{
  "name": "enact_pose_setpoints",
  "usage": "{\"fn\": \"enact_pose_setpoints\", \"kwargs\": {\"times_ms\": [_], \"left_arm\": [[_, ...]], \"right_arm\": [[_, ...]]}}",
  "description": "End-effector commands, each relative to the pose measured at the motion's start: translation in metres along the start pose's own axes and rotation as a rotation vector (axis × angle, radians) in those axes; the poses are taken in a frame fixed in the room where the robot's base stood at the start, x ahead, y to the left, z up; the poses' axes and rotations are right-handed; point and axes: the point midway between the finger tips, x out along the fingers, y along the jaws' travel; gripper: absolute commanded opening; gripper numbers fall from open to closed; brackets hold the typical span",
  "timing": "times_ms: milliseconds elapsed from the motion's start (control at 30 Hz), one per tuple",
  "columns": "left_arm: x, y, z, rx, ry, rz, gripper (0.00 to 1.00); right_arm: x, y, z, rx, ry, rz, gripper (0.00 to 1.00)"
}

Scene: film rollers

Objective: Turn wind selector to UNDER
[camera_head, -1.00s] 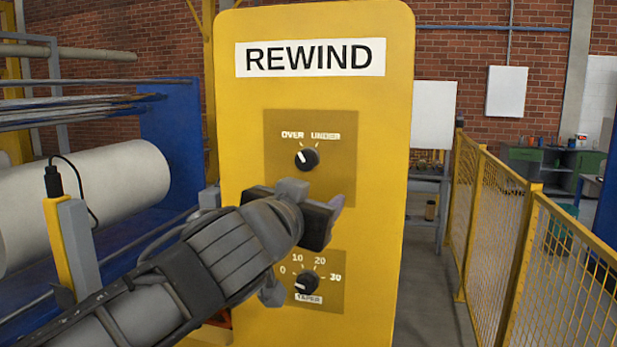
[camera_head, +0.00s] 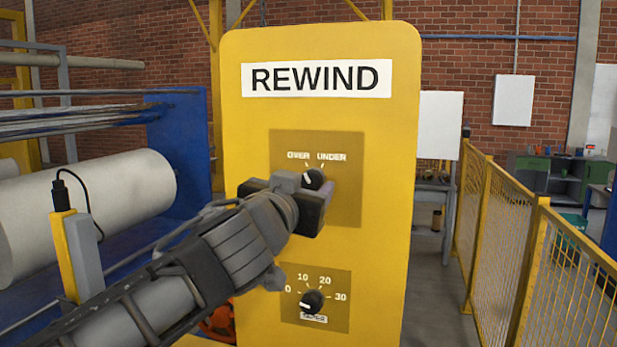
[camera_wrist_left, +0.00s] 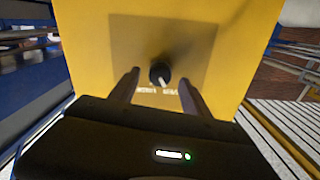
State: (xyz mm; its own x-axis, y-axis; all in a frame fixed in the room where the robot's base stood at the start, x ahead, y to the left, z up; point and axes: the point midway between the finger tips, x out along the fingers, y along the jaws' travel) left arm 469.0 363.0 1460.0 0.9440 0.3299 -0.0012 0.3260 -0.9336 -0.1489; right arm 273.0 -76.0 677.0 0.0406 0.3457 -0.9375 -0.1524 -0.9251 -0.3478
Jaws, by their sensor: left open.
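The wind selector (camera_head: 314,178) is a round black knob with a white pointer, on the upper dark-yellow plate of the REWIND panel. Its pointer leans up and left, toward OVER; UNDER is printed at the upper right. My left gripper (camera_head: 318,203) is in front of the panel, just below the knob in the head view, and covers part of the plate. In the left wrist view the knob (camera_wrist_left: 160,73) shows between the two spread fingers, with the labels upside down below it. I cannot tell whether the fingers reach the knob's depth. My right gripper is not in view.
A lower TAPER knob (camera_head: 312,301) with a 0 to 30 scale is below my left arm. A large white roll (camera_head: 90,205) and a blue machine wall (camera_head: 180,140) stand left. A yellow mesh fence (camera_head: 505,240) runs along the right.

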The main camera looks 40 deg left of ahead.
Motion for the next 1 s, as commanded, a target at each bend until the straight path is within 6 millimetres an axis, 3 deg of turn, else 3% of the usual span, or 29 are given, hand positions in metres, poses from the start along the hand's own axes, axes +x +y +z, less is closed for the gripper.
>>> {"fn": "enact_pose_setpoints", "kwargs": {"times_ms": [200,467,1000], "left_arm": [[0.021,0.0,-0.001,0.0,0.001,0.001,0.55],[0.022,0.0,0.0,0.0,0.002,0.0,0.55],[0.022,0.0,0.0,0.0,0.001,0.0,0.13]], "right_arm": [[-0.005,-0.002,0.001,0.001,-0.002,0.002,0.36],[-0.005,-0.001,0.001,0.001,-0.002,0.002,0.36],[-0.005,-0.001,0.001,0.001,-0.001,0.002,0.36]]}}
